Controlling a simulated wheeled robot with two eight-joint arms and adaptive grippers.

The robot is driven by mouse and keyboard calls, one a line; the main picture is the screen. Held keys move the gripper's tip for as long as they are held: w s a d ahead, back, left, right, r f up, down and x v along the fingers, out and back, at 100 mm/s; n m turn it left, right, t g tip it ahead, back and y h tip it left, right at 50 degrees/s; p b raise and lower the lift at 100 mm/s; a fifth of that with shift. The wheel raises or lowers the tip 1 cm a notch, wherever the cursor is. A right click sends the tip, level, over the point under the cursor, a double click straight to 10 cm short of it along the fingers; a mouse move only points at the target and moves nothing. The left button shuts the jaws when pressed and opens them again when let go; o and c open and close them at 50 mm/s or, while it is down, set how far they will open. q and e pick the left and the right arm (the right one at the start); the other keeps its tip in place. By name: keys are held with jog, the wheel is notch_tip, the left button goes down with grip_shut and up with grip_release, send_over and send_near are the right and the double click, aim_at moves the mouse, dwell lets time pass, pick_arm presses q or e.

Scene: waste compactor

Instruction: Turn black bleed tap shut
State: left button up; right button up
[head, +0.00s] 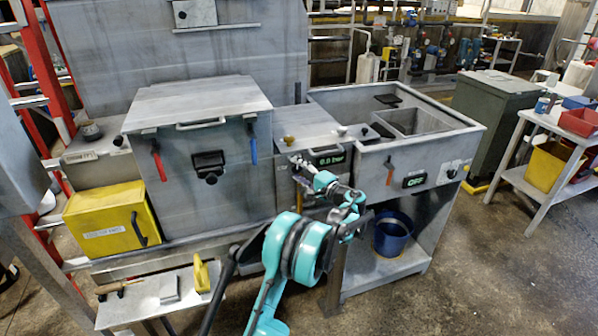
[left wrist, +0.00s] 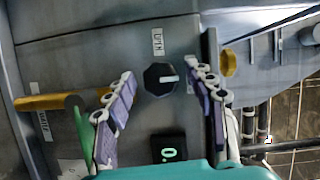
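The black bleed tap (left wrist: 160,79) is a dark, many-sided knob on the grey panel in the left wrist view. Its white pointer mark points right in that view. One small label stands above it and another is partly hidden behind the right finger. My left gripper (left wrist: 162,95) is open, with one finger on each side of the knob. I cannot tell whether the fingers touch it. In the head view my left gripper (head: 302,168) is at the panel below the brass knob and hides the tap. My right gripper is not in view.
A green-lit display (head: 328,158) reading about 0.0 bar sits beside the gripper; it also shows in the left wrist view (left wrist: 170,152). A yellow lever (left wrist: 45,102) is left of the gripper in that view. A sink (head: 415,121) and blue bucket (head: 392,236) are at right.

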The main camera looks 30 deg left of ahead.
pick_arm(q)
jog(key=v, duration=1.2)
